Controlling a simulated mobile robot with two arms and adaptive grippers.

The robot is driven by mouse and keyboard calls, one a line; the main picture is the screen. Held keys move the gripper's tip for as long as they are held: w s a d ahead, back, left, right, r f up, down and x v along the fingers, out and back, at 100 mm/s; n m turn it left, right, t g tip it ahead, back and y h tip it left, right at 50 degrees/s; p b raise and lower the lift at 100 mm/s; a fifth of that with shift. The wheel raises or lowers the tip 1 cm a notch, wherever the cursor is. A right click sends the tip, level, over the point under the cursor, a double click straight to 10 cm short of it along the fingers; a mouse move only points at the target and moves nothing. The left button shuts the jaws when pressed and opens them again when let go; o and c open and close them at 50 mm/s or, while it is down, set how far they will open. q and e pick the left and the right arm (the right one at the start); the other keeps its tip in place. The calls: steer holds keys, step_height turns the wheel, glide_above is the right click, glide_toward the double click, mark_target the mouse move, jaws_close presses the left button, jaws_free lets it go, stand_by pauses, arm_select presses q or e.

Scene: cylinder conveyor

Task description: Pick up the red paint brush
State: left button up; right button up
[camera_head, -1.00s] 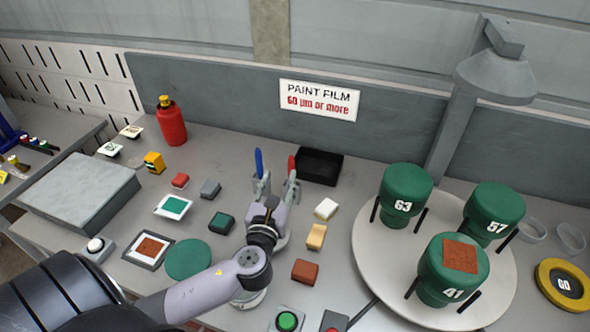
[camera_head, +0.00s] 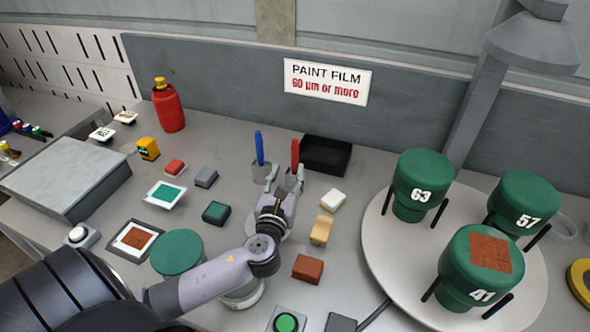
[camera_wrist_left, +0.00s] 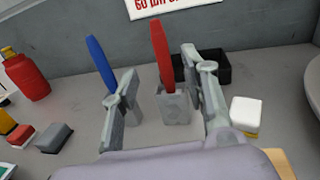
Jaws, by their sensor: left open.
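The red paint brush (camera_head: 295,154) stands handle up in a small grey holder at the back of the table. In the left wrist view the red brush (camera_wrist_left: 163,55) rises from its grey block (camera_wrist_left: 175,106), between the two fingers of my left gripper (camera_wrist_left: 166,85) as seen from there. My left gripper (camera_head: 285,179) is open and empty, just in front of the brush. Contact with the brush cannot be made out. A blue brush (camera_head: 259,148) stands in a similar holder to the left, outside the left finger. My right gripper is not in view.
A black tray (camera_head: 326,156) sits right behind the red brush. Small blocks, including a white one (camera_head: 333,199), lie nearby. A round turntable (camera_head: 385,255) with green numbered cans is at the right. A red bottle (camera_head: 168,110) stands at back left.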

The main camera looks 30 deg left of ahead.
mark_target(294, 155)
arm_select(q)
steer(key=x, duration=0.4)
steer(key=shift+p, duration=0.3)
steer(key=p+x, duration=0.1)
steer(key=x, duration=0.3)
steer(key=shift+w+a, duration=0.1)
steer(key=shift+w, duration=0.25)
steer(key=shift+w+a+f, duration=0.15)
steer(key=shift+w, duration=0.25)
steer(key=shift+s, duration=0.1)
steer(key=shift+c, duration=0.7)
jaws_close()
